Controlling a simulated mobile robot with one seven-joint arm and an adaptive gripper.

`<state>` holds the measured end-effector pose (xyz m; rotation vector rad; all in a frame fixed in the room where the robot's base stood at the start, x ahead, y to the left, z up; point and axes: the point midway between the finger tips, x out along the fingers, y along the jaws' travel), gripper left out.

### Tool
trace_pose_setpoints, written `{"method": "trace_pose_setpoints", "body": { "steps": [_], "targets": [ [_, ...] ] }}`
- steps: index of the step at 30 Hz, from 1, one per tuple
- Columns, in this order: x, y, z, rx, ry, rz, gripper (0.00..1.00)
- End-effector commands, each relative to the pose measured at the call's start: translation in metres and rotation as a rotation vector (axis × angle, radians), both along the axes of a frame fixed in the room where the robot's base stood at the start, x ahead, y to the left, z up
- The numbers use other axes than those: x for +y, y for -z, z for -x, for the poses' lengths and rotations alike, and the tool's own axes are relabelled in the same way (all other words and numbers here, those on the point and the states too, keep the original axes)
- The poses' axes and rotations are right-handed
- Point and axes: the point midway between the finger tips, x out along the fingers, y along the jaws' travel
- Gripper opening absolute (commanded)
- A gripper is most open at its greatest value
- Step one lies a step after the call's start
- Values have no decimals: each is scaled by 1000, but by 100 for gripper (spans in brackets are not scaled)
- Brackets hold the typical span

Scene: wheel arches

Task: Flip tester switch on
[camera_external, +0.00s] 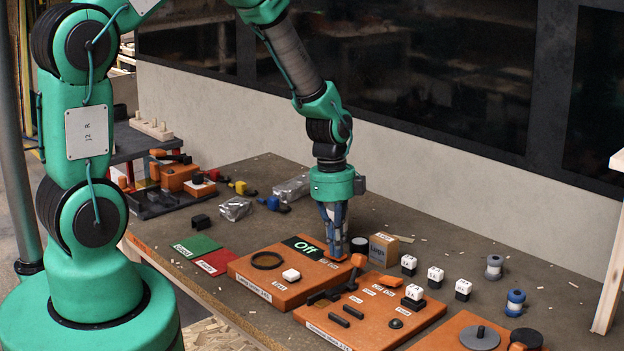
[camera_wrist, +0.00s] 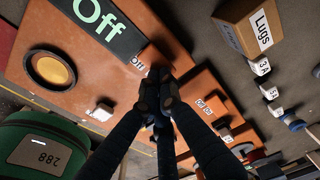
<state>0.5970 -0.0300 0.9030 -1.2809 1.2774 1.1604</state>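The orange tester panel (camera_external: 252,282) lies on the bench with a lit display reading "Off" (camera_external: 305,247); the display also shows in the wrist view (camera_wrist: 98,22). My gripper (camera_external: 337,252) points down at the panel's back right corner, just right of the display. In the wrist view its dark fingertips (camera_wrist: 156,76) are drawn together beside a small white label (camera_wrist: 137,62). The switch itself is hidden behind the fingers. I cannot tell whether the fingertips touch it or hold anything.
A black ring (camera_external: 267,260) and white block (camera_external: 291,275) are on the tester panel. A second orange panel (camera_external: 372,325) stands close at the front right. The wall rises behind.

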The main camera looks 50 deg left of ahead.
Motion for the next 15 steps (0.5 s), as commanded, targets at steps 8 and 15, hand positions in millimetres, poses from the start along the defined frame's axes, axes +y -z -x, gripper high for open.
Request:
{"method": "trace_pose_setpoints", "body": {
  "steps": [8, 15],
  "targets": [
    [9, 1, 3, 5, -1, 0, 0],
    [9, 0, 2, 4, 0, 0, 0]
  ]
}}
